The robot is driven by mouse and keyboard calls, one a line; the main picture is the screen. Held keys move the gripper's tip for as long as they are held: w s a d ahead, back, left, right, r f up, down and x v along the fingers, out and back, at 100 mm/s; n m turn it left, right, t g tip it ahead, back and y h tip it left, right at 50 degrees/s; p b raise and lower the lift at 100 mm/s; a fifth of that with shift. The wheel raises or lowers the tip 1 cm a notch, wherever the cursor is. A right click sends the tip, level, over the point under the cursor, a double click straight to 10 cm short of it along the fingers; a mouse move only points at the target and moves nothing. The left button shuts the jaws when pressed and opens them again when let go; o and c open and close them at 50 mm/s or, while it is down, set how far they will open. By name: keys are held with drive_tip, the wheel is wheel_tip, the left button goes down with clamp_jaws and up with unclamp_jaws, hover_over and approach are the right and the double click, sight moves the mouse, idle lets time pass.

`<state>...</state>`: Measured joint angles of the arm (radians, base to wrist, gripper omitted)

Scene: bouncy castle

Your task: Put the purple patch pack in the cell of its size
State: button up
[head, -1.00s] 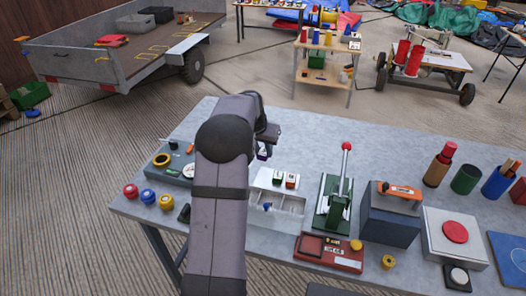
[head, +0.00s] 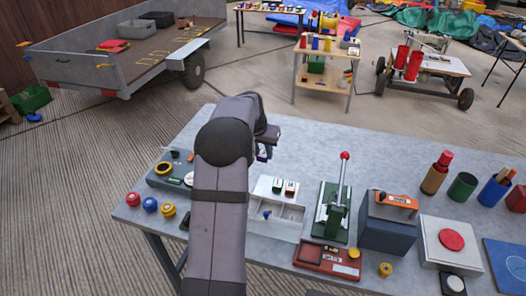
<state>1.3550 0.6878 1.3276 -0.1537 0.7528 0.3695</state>
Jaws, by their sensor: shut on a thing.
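My gripper (head: 264,147) is shut on the purple patch pack (head: 263,154), which shows as a small purple and white piece below the jaws. My own arm partly hides both. The pack is held up over the table, behind the pale tray (head: 287,229) in the picture and apart from it. The tray has several cells; a green pack (head: 278,186) and a red pack (head: 290,188) stand at its back. A small blue piece shows in a front cell. My arm hides the tray's left side.
A green lever press (head: 333,212) stands right of the tray, with a dark block (head: 388,228) beyond it. A red case (head: 327,260) lies in front. A grey-blue tray (head: 165,180) and several coloured rolls (head: 150,204) are at left. The table's back middle is clear.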

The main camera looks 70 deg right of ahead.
drive_tip(key=shift+w+r+p, duration=0.4)
drive_tip(key=a+f+p, duration=0.1)
drive_tip(key=a+f, duration=0.2)
drive_tip(key=a, duration=0.1)
drive_tip(key=a+f+n+p, duration=0.1)
drive_tip(key=a+f, duration=0.2)
drive_tip(key=a, duration=0.1)
drive_tip(key=a+f+n+p, duration=0.1)
drive_tip(key=a+f, duration=0.2)
drive_tip(key=a, duration=0.2)
drive_tip(key=shift+t, duration=0.4)
drive_tip(key=shift+w+d+r+m, duration=0.3)
drive_tip(key=shift+w+d+m, duration=0.2)
drive_tip(key=shift+w+d, duration=0.3)
drive_tip(key=shift+f, duration=0.2)
drive_tip(key=shift+f+b, duration=1.05)
drive_tip(key=shift+f, duration=0.5)
